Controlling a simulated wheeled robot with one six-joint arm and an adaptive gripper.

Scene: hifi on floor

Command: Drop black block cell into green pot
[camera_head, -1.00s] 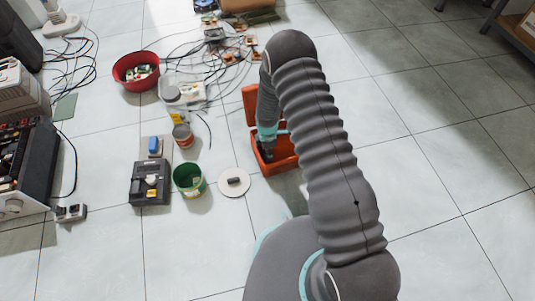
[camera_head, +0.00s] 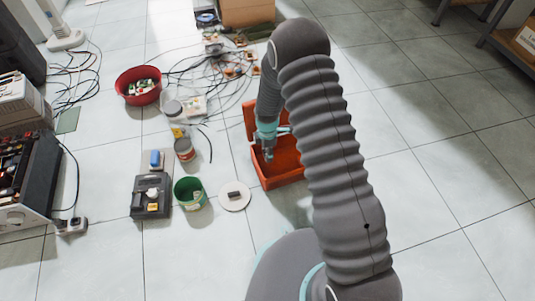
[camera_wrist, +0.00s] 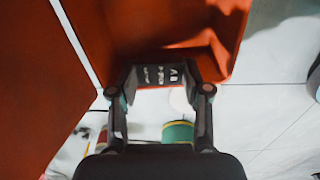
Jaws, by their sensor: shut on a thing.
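My gripper (camera_head: 268,153) is over the open orange-red box (camera_head: 284,178) in the head view. In the wrist view my gripper (camera_wrist: 160,82) is shut on a black block (camera_wrist: 158,73) with white print, held between the fingertips in front of the box's red wall (camera_wrist: 215,62). In the head view the held block is too small to make out. The green pot (camera_head: 190,193) stands upright on the floor left of the box; it also shows below the block in the wrist view (camera_wrist: 178,132).
A white disc (camera_head: 235,204) with a small dark block (camera_head: 234,193) lies between pot and box. A dark device (camera_head: 151,196) stands left of the pot, a can (camera_head: 185,150) behind it. A red bowl (camera_head: 138,86) and cables are farther back.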

